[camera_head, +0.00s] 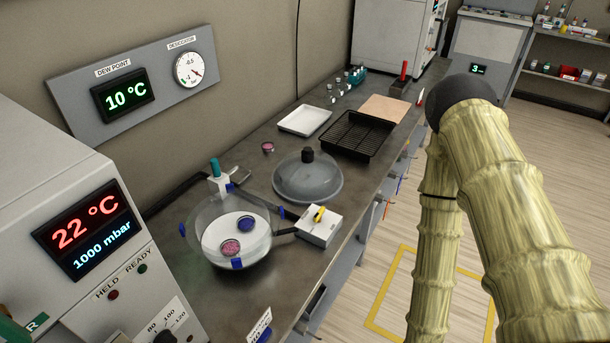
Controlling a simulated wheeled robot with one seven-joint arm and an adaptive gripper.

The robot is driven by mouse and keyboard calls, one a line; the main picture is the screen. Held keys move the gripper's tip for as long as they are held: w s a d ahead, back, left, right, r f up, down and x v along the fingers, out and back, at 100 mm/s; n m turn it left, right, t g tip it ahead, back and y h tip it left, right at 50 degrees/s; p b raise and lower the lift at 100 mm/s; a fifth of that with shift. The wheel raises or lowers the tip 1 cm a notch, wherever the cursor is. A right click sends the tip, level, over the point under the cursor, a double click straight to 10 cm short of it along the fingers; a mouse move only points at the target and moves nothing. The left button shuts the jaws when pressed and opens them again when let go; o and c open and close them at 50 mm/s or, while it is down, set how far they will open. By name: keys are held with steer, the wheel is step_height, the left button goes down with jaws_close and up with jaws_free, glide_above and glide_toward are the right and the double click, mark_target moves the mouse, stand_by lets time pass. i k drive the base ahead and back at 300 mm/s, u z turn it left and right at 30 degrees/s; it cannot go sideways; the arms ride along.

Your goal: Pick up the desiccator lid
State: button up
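The desiccator lid (318,184) is a grey, see-through dome with a black knob on top. It rests rim down on the dark bench (190,290), apart from the desiccator. The desiccator bowl (206,262) is clear glass with blue clips around it and stands open to the lower left of the lid. Inside it, two small dishes, one pink (230,247) and one blue (247,223), sit on a white plate. My arm shows at the right, bent at a dark joint, well away from the lid. My gripper is outside the picture.
A black wire rack (357,135) lies close behind the lid, with a white tray (304,120) at its left. A white box with a yellow lever (319,224) stands just in front of the lid. A teal-topped valve (215,168) rises behind the bowl. Floor right of the bench is open.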

mark_target(315, 177)
steer(key=k, duration=0.95)
steer(key=z, duration=0.95)
steer(key=i, duration=1.65)
steer(key=u, duration=0.8)
